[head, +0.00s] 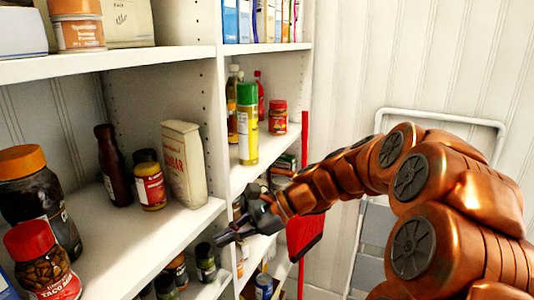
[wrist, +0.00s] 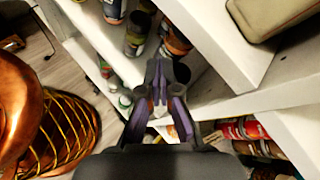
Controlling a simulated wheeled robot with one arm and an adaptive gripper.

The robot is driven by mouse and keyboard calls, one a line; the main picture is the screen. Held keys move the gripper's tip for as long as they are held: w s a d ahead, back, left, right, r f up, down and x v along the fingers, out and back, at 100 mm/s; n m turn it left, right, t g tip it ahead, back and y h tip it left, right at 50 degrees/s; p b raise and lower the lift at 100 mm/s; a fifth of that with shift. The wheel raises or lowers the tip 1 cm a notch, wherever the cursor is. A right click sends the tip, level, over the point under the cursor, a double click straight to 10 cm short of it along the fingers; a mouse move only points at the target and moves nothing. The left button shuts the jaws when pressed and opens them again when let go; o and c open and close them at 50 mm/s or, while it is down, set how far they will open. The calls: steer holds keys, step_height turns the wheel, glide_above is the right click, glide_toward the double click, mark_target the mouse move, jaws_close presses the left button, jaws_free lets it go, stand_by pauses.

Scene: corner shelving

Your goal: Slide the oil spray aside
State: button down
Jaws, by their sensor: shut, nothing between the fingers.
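A tall yellow spray can with a green cap, likely the oil spray (head: 248,125), stands upright near the front edge of the middle shelf in the right bay. My gripper (head: 222,239) is shut and empty, below and in front of that shelf, apart from the can. In the wrist view my gripper (wrist: 158,72) has its fingertips together, with shelf edges and jars beyond. I cannot make out the spray can in the wrist view.
A red-lidded jar (head: 278,118) stands right of the can, with bottles behind it. A tan carton (head: 183,163) and a dark bottle (head: 112,165) stand on the left shelf. A white upright (head: 217,110) divides the bays. A red-handled tool (head: 304,235) and folded ladder (head: 440,118) are right.

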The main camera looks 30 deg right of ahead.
steer(key=w+d+r+m+t, duration=0.2)
steer(key=d+r+m+t, duration=0.1)
steer(key=d, duration=0.4)
steer(key=w+d+r+m+t, duration=0.2)
steer(key=d+m+t, duration=0.15)
steer(key=d, duration=0.45)
steer(key=m+t+h+p, duration=0.1)
steer(key=m+t+h, duration=0.1)
steer(key=m+t, duration=0.25)
glide_toward(258, 153)
steer(key=shift+m+g, duration=0.3)
steer(key=p+x, duration=0.3)
steer(key=x, duration=0.4)
steer(key=shift+w+r, duration=0.1)
steer(key=shift+w, duration=0.05)
